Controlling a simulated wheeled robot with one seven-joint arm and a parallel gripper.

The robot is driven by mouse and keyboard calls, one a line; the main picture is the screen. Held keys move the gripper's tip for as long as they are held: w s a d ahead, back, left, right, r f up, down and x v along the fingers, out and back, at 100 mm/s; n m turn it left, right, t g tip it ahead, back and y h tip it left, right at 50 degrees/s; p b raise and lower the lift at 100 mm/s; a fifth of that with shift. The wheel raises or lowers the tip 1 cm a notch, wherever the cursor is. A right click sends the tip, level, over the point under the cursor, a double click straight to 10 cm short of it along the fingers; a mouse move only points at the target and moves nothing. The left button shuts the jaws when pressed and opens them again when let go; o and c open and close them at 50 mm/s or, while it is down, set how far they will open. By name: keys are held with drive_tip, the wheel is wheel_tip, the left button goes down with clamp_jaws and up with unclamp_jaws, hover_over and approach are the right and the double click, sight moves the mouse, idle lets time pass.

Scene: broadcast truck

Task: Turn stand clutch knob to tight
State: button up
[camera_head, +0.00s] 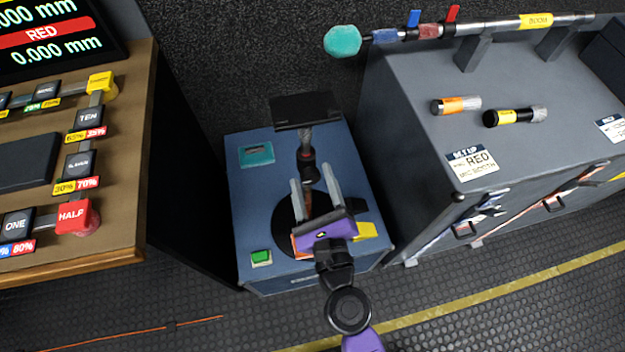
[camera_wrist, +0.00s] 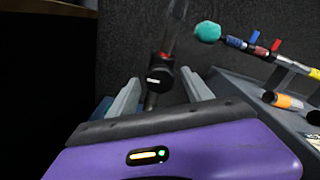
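The stand has a round dark base (camera_head: 287,213), a post and a flat black top plate (camera_head: 305,110). It stands on a blue cabinet (camera_head: 255,180). The stand's black clutch knob (camera_head: 308,156), with a red band, is on the post below the plate. The knob also shows in the wrist view (camera_wrist: 160,76), with a small white mark on its face. My gripper (camera_head: 312,174) points at the post, its two grey fingers spread apart and empty. In the wrist view the knob appears between the fingertips, slightly beyond them. I cannot tell whether they touch it. My purple hand hides part of the base.
A teal item (camera_head: 256,154), a green button (camera_head: 261,257) and a yellow block (camera_head: 365,231) are on the cabinet top. A grey case (camera_head: 410,110) with a boom pole (camera_head: 495,27) and two cylinders is at right. A wooden desk (camera_head: 125,180) with labelled blocks is at left.

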idle(0.3)
drive_tip(key=b+v, duration=0.3)
drive_tip(key=v, duration=0.4)
drive_tip(key=shift+s, duration=0.4)
drive_tip(key=shift+d+r, duration=0.1)
drive_tip(key=shift+r, duration=0.05)
